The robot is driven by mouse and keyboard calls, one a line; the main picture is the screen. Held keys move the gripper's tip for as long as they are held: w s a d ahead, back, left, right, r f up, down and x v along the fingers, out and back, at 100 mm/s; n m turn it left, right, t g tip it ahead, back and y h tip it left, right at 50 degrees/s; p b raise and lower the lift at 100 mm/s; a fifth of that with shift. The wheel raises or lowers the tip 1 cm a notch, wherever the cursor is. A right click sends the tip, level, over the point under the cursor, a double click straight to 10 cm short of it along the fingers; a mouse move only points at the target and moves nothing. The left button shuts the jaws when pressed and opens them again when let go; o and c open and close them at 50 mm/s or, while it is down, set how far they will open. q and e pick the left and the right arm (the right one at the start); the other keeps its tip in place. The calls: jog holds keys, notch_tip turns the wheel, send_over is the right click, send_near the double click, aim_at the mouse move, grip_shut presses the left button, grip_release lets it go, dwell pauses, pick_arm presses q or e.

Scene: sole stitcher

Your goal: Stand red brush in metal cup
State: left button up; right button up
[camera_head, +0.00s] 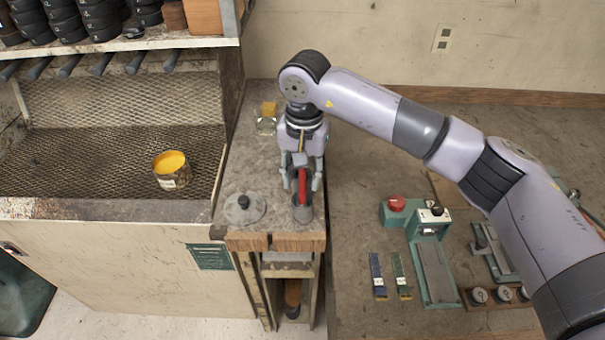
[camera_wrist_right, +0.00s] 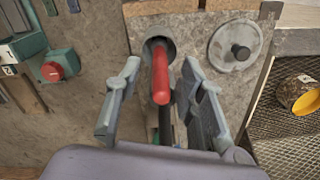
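The red brush (camera_head: 302,184) stands roughly upright at the front of the narrow bench, its red handle pointing up. Its lower end is inside the metal cup (camera_head: 302,213), hidden by the rim. The wrist view shows the red handle (camera_wrist_right: 161,78) rising toward the camera from the cup's dark opening (camera_wrist_right: 153,44). My right gripper (camera_head: 303,182) is above the cup with its fingers on either side of the handle. In the wrist view the fingers (camera_wrist_right: 162,98) are spread, with gaps between them and the handle. My left gripper is out of view.
A grey round lid with a black knob (camera_head: 244,208) lies left of the cup. A can with a yellow top (camera_head: 172,170) stands on the mesh tray. A small yellow-topped item (camera_head: 267,116) is behind the gripper. A teal machine with a red button (camera_head: 397,204) is at right.

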jog(key=shift+r, duration=0.2)
notch_tip(320, 180, up, 12)
jog(key=shift+d+f, duration=0.1)
jog(key=shift+f, duration=0.1)
dwell(0.3)
dwell(0.6)
